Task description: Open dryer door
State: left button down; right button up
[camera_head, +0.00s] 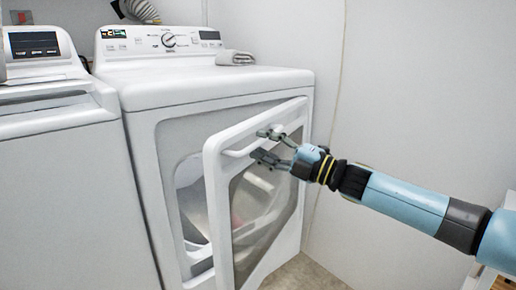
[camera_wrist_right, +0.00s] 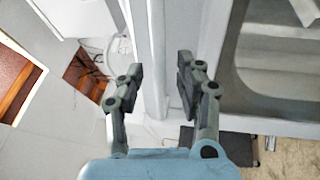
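The white dryer (camera_head: 220,88) stands in the middle of the head view. Its door (camera_head: 213,185) is partly open and swung out toward me, with a see-through panel in a white frame. A handle (camera_head: 238,151) runs along the upper part of the door. My right gripper (camera_head: 261,144) is at the top of the door by the handle, its fingers apart. In the right wrist view my right gripper (camera_wrist_right: 158,78) is open, with a white upright edge (camera_wrist_right: 155,55) between or just beyond its fingers; contact cannot be told. My left gripper is not in view.
A white washer (camera_head: 60,170) stands close against the dryer's left side. A folded grey cloth (camera_head: 235,57) lies on the dryer top. A white wall (camera_head: 420,90) is on the right. Bare floor (camera_head: 305,275) shows below the door.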

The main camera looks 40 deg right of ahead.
jog(key=shift+x, duration=0.95)
jog(key=shift+c, duration=0.4)
grip_shut()
